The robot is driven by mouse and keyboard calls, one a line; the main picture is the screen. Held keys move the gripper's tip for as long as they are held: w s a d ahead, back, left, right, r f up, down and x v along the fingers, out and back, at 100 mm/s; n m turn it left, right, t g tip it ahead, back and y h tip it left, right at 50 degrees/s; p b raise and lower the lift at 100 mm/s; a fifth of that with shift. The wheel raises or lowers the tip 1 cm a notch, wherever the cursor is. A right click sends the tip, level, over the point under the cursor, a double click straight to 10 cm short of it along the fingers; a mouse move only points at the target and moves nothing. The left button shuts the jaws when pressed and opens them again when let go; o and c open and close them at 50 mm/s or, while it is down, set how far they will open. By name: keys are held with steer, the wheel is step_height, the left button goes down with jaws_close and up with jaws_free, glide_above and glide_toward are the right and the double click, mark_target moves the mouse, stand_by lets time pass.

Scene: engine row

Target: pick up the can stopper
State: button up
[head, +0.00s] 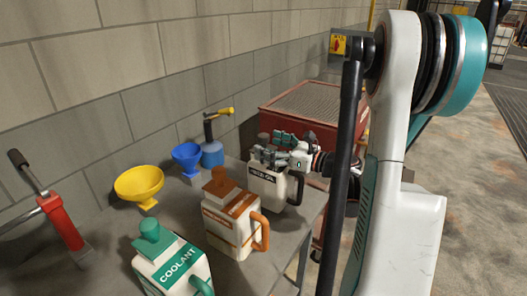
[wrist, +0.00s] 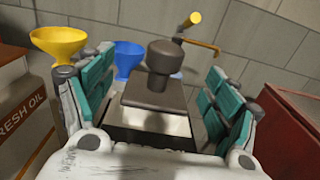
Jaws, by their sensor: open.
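In the wrist view a dark grey stopper (wrist: 166,58) with a round knob and flat square base sits on top of a pale can (wrist: 150,120). My gripper (wrist: 160,68) has its teal-padded fingers apart, one on each side of the stopper, with gaps visible. In the head view my gripper (head: 283,145) is over the black-and-white can (head: 268,186), whose label is only partly readable; its stopper is mostly hidden there. An orange-brown can (head: 232,222) with a brown stopper (head: 220,181) and a coolant can (head: 172,268) with a green stopper (head: 149,230) stand nearer.
The cans stand on a grey bench (head: 110,225) against a block wall. Behind them are a yellow funnel (head: 139,183), a blue funnel (head: 186,155) and a blue oiler (head: 212,152) with a yellow handle. A red tool (head: 62,220) stands left; a red cabinet (head: 310,108) is beyond.

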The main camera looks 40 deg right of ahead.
steer(key=shift+x, duration=1.15)
steer(key=c, duration=1.2)
steer(key=shift+o, duration=0.2)
steer(key=shift+r, duration=0.15)
step_height(320, 180, up, 20)
steer(key=p, duration=0.7)
